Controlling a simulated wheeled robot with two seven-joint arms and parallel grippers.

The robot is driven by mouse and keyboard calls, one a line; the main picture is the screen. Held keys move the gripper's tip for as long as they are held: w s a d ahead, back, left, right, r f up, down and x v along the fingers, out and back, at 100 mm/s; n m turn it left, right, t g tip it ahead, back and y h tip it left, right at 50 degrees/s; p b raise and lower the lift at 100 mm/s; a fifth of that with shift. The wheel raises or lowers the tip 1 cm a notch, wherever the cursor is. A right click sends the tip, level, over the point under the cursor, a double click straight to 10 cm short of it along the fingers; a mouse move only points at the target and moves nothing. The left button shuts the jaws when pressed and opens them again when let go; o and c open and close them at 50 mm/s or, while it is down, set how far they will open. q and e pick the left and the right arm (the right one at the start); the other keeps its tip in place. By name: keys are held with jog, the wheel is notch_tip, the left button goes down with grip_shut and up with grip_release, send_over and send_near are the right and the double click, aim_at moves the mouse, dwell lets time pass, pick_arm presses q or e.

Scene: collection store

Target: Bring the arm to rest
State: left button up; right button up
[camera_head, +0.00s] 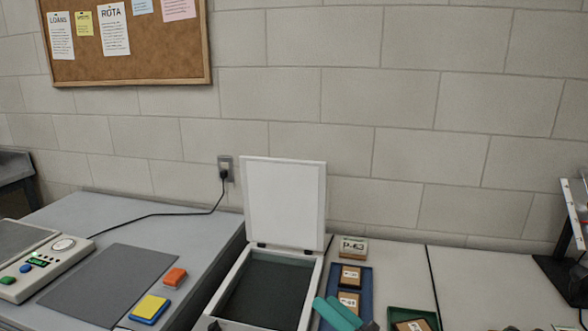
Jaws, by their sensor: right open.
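The rest of my right arm is mostly below the frame. My left gripper is out of view.
The case's lid (284,204) stands upright. Small labelled boxes (350,276) lie in the blue tray; a green tray (433,317) is to the right. A grey mat (108,284), orange block (175,277) and yellow-blue block (150,309) lie left. A black stand (562,280) is far right.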

jog(key=d+f+m+t+h, duration=0.5)
jog(key=d+m+h, duration=0.7)
jog(key=m, duration=0.9)
jog(key=s+d+f+m+g+h, duration=0.2)
jog(key=s+f+m+g+h, duration=0.4)
jog(key=f, duration=0.3)
jog(key=s+f+m+g+y, duration=0.1)
jog(key=s+f+m+g, duration=0.4)
jog(key=s, duration=0.4)
jog(key=s+f+m+g+y, duration=0.1)
jog(key=s+f+m+g, duration=0.25)
jog(key=s+f, duration=0.45)
notch_tip(320, 180, down, 22)
jog(key=s+f+g, duration=0.1)
jog(key=s+g, duration=0.1)
jog(key=s+d+f+g, duration=0.1)
jog(key=s+d+f, duration=0.1)
jog(key=s+f, duration=1.4)
jog(key=shift+s+d+f+n+h, duration=0.3)
jog(key=shift+s+f+n, duration=0.15)
jog(key=shift+s, duration=0.15)
